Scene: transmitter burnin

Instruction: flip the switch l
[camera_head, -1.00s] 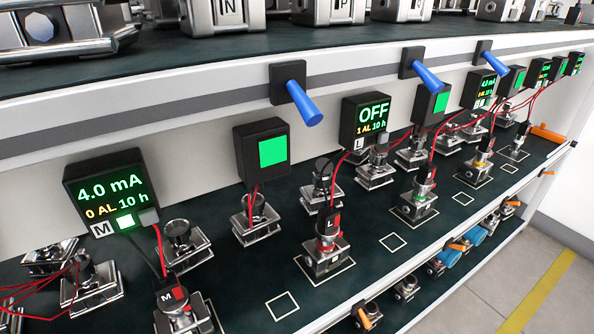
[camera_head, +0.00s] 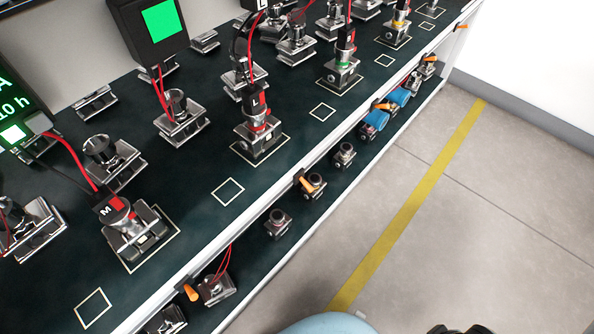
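Only the bottom edge of the dark display box marked L (camera_head: 252,4) shows at the top. The transmitter marked L (camera_head: 257,115), with a black and red cap, stands on a metal clamp block inside a white outlined square on the dark bench. A red wire and a black cable run up behind it.
The transmitter marked M (camera_head: 130,220) stands at the left, wired to a lit display box (camera_head: 15,110). A box with a green screen (camera_head: 160,22) is at top left. A lower shelf holds small fittings (camera_head: 278,222). The grey floor (camera_head: 480,200) to the right is clear.

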